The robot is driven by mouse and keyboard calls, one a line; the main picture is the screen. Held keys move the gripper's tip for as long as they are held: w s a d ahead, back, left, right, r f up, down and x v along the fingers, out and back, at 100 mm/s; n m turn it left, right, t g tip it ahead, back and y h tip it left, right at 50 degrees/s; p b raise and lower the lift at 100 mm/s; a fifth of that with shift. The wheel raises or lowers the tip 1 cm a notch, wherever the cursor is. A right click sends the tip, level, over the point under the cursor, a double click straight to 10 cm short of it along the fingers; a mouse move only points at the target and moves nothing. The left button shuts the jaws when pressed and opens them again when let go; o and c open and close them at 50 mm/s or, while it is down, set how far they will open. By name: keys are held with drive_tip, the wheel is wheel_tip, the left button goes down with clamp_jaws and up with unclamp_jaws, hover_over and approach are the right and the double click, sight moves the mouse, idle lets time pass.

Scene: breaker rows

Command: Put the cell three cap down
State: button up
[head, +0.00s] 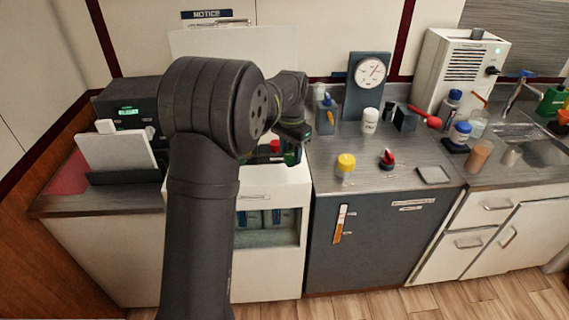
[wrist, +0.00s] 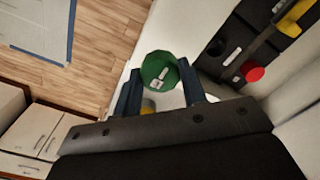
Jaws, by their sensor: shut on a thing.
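In the wrist view a round green cap (wrist: 159,68) with small white labels sits between the two blue fingers of my gripper (wrist: 160,84). The fingers are shut on its sides. The marks on the labels are too small to read, so I cannot confirm a cell number. Below the cap, a small yellow part (wrist: 148,106) shows between the fingers. In the head view my gripper (head: 290,153) is over the white cabinet (head: 270,184), largely hidden by my arm, with a bit of green at its fingers.
In the wrist view a black block (wrist: 226,40) with dark round openings, a red knob (wrist: 254,74) and a yellow bar (wrist: 293,18) lies right of the cap. In the head view a yellow-capped jar (head: 346,164) and a red-and-black item (head: 387,160) stand on the counter to the right.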

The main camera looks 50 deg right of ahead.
sight(286, 152)
drive_tip(key=shift+w+f, duration=0.5)
drive_tip(key=shift+w, duration=0.35)
drive_tip(key=shift+f, duration=2)
drive_tip(key=shift+f, duration=0.1)
drive_tip(key=o, duration=0.9)
wheel_tip(286, 152, up, 12)
drive_tip(key=shift+r, duration=0.15)
drive_tip(key=shift+f, duration=4.35)
